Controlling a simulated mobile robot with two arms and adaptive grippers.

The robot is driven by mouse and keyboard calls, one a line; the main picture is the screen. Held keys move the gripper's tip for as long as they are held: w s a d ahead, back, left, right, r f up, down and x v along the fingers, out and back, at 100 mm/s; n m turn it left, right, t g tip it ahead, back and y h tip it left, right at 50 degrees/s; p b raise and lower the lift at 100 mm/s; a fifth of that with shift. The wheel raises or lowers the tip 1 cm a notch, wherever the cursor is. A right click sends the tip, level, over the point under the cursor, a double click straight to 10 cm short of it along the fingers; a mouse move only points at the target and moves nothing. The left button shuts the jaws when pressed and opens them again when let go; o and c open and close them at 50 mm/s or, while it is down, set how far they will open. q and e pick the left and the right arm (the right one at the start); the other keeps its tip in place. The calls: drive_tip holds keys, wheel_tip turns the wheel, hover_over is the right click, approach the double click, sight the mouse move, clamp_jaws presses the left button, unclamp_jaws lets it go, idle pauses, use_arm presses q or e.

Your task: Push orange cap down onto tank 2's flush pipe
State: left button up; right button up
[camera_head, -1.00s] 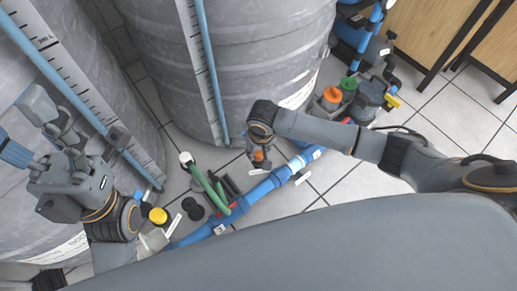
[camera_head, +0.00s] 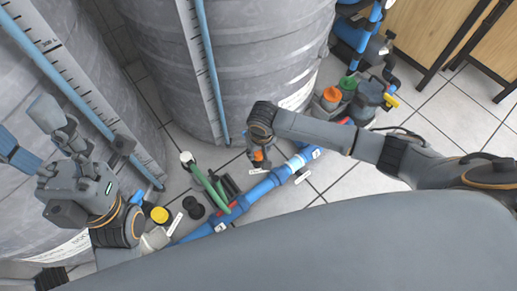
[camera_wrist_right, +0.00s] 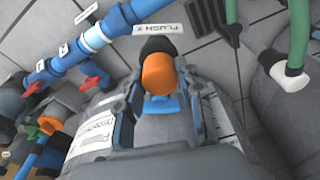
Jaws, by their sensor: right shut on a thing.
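The orange cap (camera_wrist_right: 158,74) sits in the middle of the right wrist view, between the two fingers of my right gripper (camera_wrist_right: 160,104). My right gripper is shut on it. The dark pipe end (camera_wrist_right: 157,44) shows directly behind the cap, beside the white "FLUSH 2" label (camera_wrist_right: 158,29); the fit between cap and pipe is hidden. In the head view, my right gripper (camera_head: 260,152) points down by the front of the middle tank (camera_head: 240,60), with a bit of the orange cap (camera_head: 259,156) visible. My left gripper (camera_head: 48,165) is raised by the left tank.
A blue pipe line (camera_head: 262,186) runs diagonally along the tiled floor. Another orange cap (camera_head: 331,95) and a green cap (camera_head: 349,84) sit at the equipment further right.

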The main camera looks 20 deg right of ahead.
sight(261, 155)
drive_tip(key=shift+f, duration=0.4)
idle(0.6)
drive_tip(key=o, duration=0.9)
drive_tip(key=shift+o, duration=0.2)
drive_tip(key=shift+r, duration=0.15)
wheel_tip(261, 155, up, 12)
drive_tip(key=s, duration=0.1)
drive_tip(key=shift+s+f, duration=0.2)
drive_tip(key=shift+d, duration=0.1)
